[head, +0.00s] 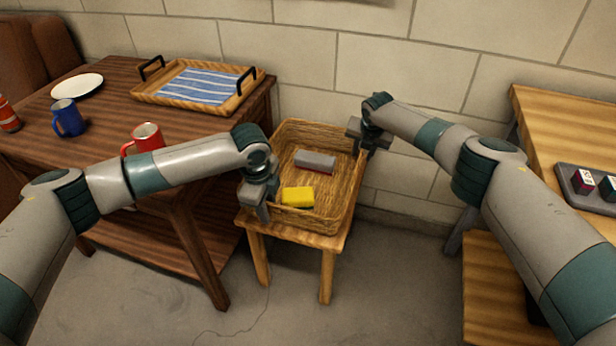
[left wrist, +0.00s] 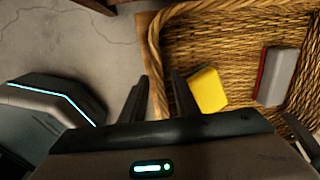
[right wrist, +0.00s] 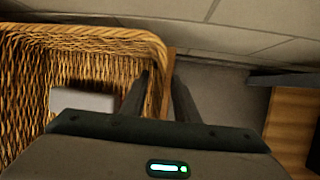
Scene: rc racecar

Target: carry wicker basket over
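The wicker basket (head: 343,190) stands upright on a small wooden stool (head: 327,262). A yellow sponge (head: 297,197) and a grey block with a red side (head: 316,161) lie inside it. My left gripper (head: 257,210) is at the basket's left wall; in the left wrist view its fingers (left wrist: 163,92) straddle the wall. My right gripper (head: 362,139) is at the right wall; in the right wrist view its fingers (right wrist: 160,88) stand either side of the rim. Whether either pair presses on the wicker cannot be told.
A dark wooden table (head: 105,88) at left holds a tray with striped cloth (head: 197,84), a red mug (head: 147,138), a blue mug (head: 68,118) and a white plate (head: 77,86). A lighter wooden table (head: 555,120) with a dark tray (head: 590,200) stands at right. Bare floor lies in front.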

